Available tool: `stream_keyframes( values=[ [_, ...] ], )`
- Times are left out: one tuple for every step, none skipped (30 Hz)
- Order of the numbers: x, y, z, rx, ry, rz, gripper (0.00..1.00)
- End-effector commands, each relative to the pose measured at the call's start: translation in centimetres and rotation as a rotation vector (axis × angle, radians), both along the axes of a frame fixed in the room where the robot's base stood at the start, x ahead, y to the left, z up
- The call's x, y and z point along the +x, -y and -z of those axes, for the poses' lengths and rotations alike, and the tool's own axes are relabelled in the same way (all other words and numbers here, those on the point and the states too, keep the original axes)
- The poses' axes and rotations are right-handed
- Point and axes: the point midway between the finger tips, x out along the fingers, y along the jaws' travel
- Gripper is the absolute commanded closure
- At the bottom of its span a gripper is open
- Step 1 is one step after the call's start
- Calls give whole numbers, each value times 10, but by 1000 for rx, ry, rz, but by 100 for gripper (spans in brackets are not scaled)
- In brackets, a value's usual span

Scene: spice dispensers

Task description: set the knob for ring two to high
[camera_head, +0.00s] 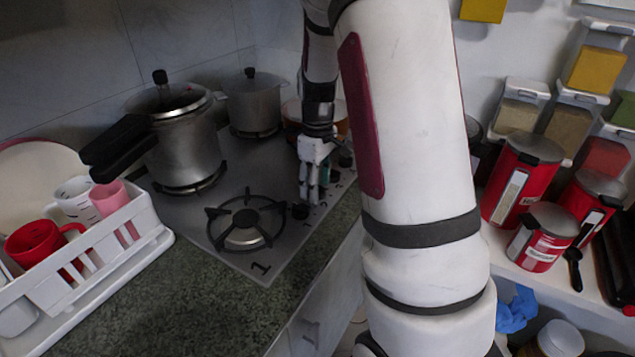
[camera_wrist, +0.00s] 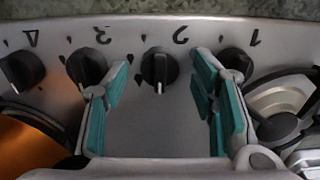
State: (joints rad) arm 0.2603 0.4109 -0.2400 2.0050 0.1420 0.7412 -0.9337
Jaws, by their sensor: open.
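The knob for ring two (camera_wrist: 160,68) is black and round, below an upside-down "2" on the grey stove panel in the wrist view. Its pale pointer line stands upright in the picture. My gripper (camera_wrist: 161,88) is open, its teal-padded fingers apart to the left and right of this knob. The fingers appear empty; whether they touch the knob I cannot tell. In the head view my gripper (camera_head: 313,183) is over the stove's front right edge, and the ring two knob is hidden or too small to tell there.
Knob three (camera_wrist: 87,65) is close to my left finger, knob one (camera_wrist: 237,62) is partly behind the right one, and knob four (camera_wrist: 22,68) is farther left. A bare burner (camera_head: 243,228), a pressure cooker (camera_head: 182,145) and a pot (camera_head: 254,105) occupy the stove.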

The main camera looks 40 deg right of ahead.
Motion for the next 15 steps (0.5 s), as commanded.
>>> stream_keyframes(
  values=[
    [0, 0, 0, 0, 0, 0, 48],
    [0, 0, 0, 0, 0, 0, 48],
    [0, 0, 0, 0, 0, 0, 55],
    [0, 0, 0, 0, 0, 0, 62],
    [0, 0, 0, 0, 0, 0, 68],
    [0, 0, 0, 0, 0, 0, 77],
    [0, 0, 0, 0, 0, 0, 84],
    [0, 0, 0, 0, 0, 0, 91],
    [0, 0, 0, 0, 0, 0, 97],
    [0, 0, 0, 0, 0, -1, 97],
    [0, 0, 0, 0, 0, -1, 97],
    [0, 0, 0, 0, 0, 0, 97],
    [0, 0, 0, 0, 0, 0, 97],
    [0, 0, 0, 1, 0, 1, 97],
    [0, 0, 0, 1, 0, 4, 97]
  ],
)
